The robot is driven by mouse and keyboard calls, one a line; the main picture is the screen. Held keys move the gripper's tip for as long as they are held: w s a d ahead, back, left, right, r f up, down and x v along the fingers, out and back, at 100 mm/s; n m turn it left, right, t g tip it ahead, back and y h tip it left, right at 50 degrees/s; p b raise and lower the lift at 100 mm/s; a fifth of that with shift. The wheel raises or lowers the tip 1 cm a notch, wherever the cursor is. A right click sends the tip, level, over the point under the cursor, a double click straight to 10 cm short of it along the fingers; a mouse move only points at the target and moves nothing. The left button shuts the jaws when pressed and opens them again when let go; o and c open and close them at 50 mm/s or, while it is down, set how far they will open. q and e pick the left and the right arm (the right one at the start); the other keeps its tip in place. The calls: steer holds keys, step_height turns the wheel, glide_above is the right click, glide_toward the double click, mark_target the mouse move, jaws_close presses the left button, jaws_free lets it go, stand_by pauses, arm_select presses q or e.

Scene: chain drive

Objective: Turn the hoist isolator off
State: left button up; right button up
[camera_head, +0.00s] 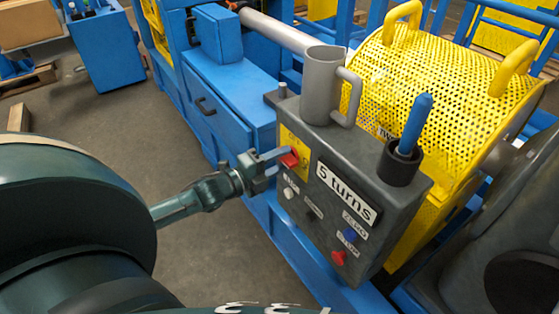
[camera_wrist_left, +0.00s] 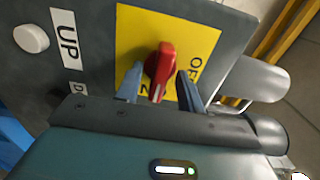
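The hoist isolator is a red rotary knob (camera_head: 289,158) on a yellow plate (camera_head: 296,141) at the upper left of the grey control box's face. In the left wrist view the red knob (camera_wrist_left: 160,63) has its white-marked end towards the lower edge, near a partly hidden label ending in N. An OFF label (camera_wrist_left: 194,70) lies to its right. My left gripper (camera_head: 272,164) is at the knob. Its two blue-grey fingers (camera_wrist_left: 158,90) are open, one on each side of the knob, with yellow showing between. My right gripper is not in view.
The grey control box (camera_head: 322,238) also carries a "5 turns" label, buttons and a red knob (camera_head: 338,257) lower down. A grey mug (camera_head: 321,85) and a holder (camera_head: 400,165) with a blue-handled tool stand on top. A yellow perforated guard (camera_head: 440,90) is behind.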

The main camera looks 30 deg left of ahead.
arm_select(q)
jaws_close()
stand_by(0.4)
